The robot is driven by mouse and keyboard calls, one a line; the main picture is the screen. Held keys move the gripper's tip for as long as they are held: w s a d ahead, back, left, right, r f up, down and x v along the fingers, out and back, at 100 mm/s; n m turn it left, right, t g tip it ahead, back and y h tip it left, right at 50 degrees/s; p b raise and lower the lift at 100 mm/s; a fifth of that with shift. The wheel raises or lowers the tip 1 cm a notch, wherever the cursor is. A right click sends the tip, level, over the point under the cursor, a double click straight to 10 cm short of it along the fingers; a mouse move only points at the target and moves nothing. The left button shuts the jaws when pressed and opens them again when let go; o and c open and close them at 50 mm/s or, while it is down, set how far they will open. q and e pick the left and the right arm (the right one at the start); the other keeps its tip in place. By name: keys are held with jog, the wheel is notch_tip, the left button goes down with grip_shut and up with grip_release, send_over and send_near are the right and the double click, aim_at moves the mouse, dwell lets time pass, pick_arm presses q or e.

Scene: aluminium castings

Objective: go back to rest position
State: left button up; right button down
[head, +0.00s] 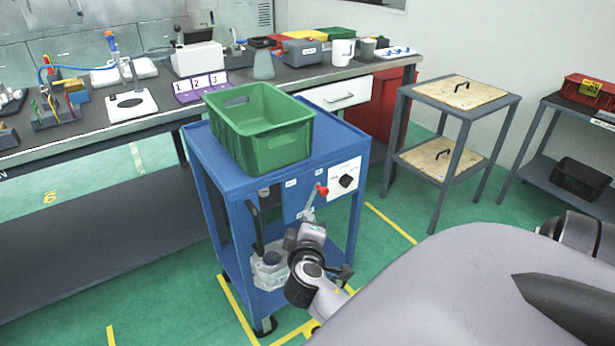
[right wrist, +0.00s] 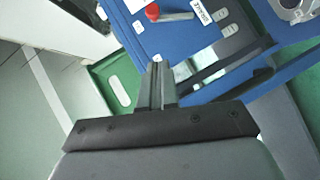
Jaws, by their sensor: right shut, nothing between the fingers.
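My right gripper (head: 311,232) is in front of the blue cart, below its top, at the end of the arm that comes in from the lower right. In the right wrist view its two fingers (right wrist: 157,85) are together with nothing between them. A red knob (head: 322,189) on a grey rod is close above the gripper in the head view. It also shows beyond the fingertips in the right wrist view (right wrist: 152,13). I cannot tell whether the gripper touches anything. My left gripper is out of view.
The blue cart (head: 205,150) carries an empty-looking green bin (head: 272,147). A pale metal casting (head: 269,273) sits lower in the cart, partly behind my wrist. A long workbench (head: 150,118) runs behind. A wood-topped stand (head: 459,92) is to the right, with green floor between.

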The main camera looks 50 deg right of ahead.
dwell(0.5)
jog(key=s+a+f+m+y+p, duration=0.1)
jog(key=s+a+f+y+p, duration=0.2)
jog(key=s+a+y, duration=0.3)
jog(key=s+a+f+m+y+p, duration=0.1)
jog(key=s+a+f+y+p, duration=0.2)
jog(key=s+a+y, duration=0.4)
jog(key=s+a+p, duration=0.1)
jog(key=s+a, duration=0.1)
jog(key=a, duration=0.5)
jog(key=shift+a+m+p, duration=0.15)
jog(key=shift+m+p, duration=0.15)
jog(key=shift+p, duration=0.05)
